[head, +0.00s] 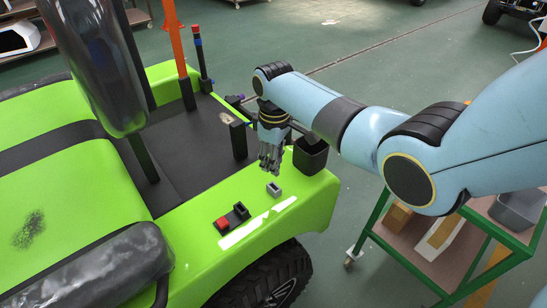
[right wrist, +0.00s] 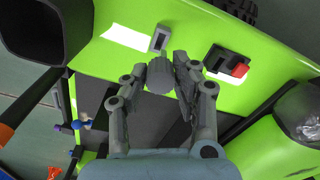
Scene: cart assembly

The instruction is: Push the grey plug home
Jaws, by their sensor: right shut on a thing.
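My right gripper (head: 270,166) is above the green cart's side panel. In the right wrist view its two fingers (right wrist: 160,68) are shut on the grey plug (right wrist: 158,78), which shows as a dark grey rounded piece between them. In the head view the fingers hide the plug. A small grey socket (head: 273,190) with a dark opening is on the green panel, just below the fingertips. It also shows in the right wrist view (right wrist: 159,40), beyond the plug, with a visible gap in the picture. My left gripper is not in view.
A black connector with a red end (head: 232,217) sits beside the socket on the panel. An open black bin (head: 311,155) is close to my right wrist. Upright posts (head: 203,62) stand at the cart's far side. A green-framed trolley (head: 440,246) is at the right.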

